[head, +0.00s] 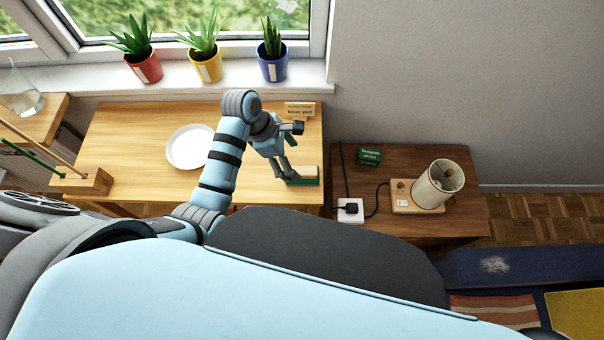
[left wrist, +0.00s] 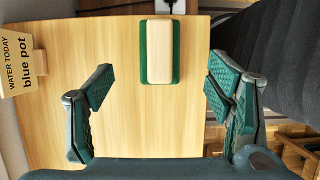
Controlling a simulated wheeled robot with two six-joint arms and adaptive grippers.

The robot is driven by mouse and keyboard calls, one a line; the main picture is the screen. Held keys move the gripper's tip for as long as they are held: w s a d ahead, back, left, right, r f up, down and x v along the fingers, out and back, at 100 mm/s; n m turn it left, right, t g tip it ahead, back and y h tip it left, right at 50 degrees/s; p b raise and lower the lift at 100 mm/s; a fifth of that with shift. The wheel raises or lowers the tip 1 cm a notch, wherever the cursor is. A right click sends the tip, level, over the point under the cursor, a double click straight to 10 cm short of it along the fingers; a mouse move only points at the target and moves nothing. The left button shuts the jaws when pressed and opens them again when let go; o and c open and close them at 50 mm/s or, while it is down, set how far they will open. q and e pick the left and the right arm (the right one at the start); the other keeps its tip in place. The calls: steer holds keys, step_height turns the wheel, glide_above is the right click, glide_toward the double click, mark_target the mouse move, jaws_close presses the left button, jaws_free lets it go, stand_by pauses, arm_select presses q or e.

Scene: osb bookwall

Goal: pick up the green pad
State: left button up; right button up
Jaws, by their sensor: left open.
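The green pad (head: 305,183) lies flat near the right end of the light wooden table, with a pale beige layer on its green part. It also shows in the left wrist view (left wrist: 143,52), at top centre, with green along both long sides. My left gripper (head: 282,172) is open and empty, pointing down just left of the pad. In the left wrist view the gripper (left wrist: 159,88) has its fingers wide apart, and the pad lies beyond the fingertips, roughly in line with the gap. My right gripper is not in view.
A white plate (head: 190,146) lies left of my arm. A card reading "blue pot" (head: 300,110) stands at the table's back edge. Potted plants (head: 205,65) line the windowsill. A lower dark table (head: 450,215) on the right holds a lamp (head: 438,186), a socket (head: 350,211) and a green box (head: 369,156).

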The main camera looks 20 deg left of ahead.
mark_target(301, 170)
arm_select(q)
steer(key=b+x, duration=0.2)
steer(key=x, duration=0.7)
steer(key=shift+s+a, duration=0.1)
steer(key=shift+a, duration=0.1)
steer(key=c, duration=1.2)
